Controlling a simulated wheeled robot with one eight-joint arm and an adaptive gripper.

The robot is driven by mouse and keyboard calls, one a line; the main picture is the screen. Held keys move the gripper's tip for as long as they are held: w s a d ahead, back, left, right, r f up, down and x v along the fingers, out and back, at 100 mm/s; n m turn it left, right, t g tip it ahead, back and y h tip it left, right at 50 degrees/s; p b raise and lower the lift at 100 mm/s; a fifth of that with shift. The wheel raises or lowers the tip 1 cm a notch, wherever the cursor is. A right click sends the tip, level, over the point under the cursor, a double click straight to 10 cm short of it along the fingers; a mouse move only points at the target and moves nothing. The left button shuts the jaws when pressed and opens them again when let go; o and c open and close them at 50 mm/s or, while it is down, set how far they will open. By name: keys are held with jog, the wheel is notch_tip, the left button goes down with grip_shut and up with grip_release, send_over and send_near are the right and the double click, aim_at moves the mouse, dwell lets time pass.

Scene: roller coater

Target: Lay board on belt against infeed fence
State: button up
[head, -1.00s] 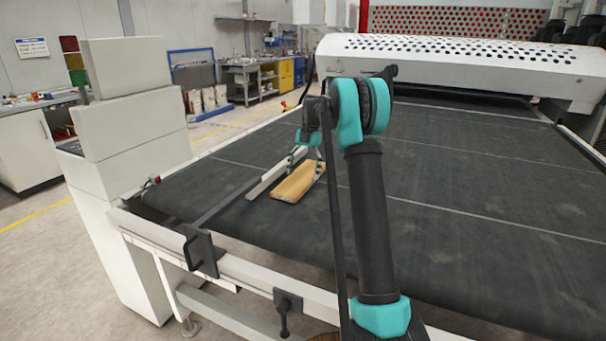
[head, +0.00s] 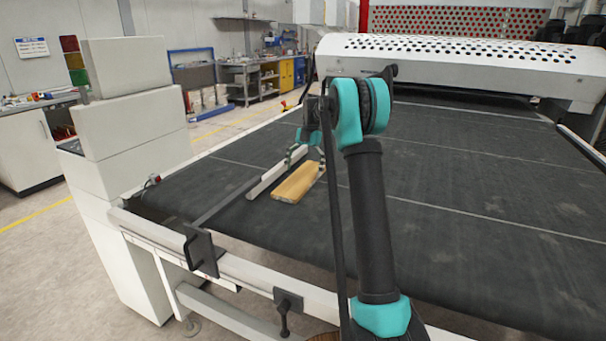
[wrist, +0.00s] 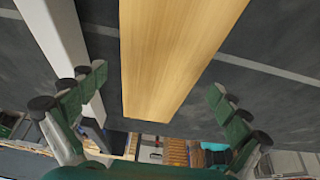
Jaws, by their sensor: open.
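The wooden board (head: 295,185) lies flat on the dark belt (head: 430,190), to the right of the light grey infeed fence (head: 268,178). In the wrist view the board (wrist: 175,55) runs nearly parallel to the fence (wrist: 62,42), with a strip of dark belt showing between them. My gripper (head: 308,158) is above the far part of the board. In the wrist view my gripper (wrist: 157,85) is open, with one finger on each side of the board and apart from it. The left finger overlaps the fence in that view.
A black bracket (head: 203,250) holds the fence's arm at the front rail (head: 250,275). A white perforated machine hood (head: 460,60) spans the far end of the belt. The belt to the right is clear.

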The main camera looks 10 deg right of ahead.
jog(key=v, duration=1.1)
jog(key=shift+r, duration=0.2)
jog(key=shift+w+d, duration=0.1)
jog(key=shift+d, duration=0.05)
jog(key=shift+c, duration=0.2)
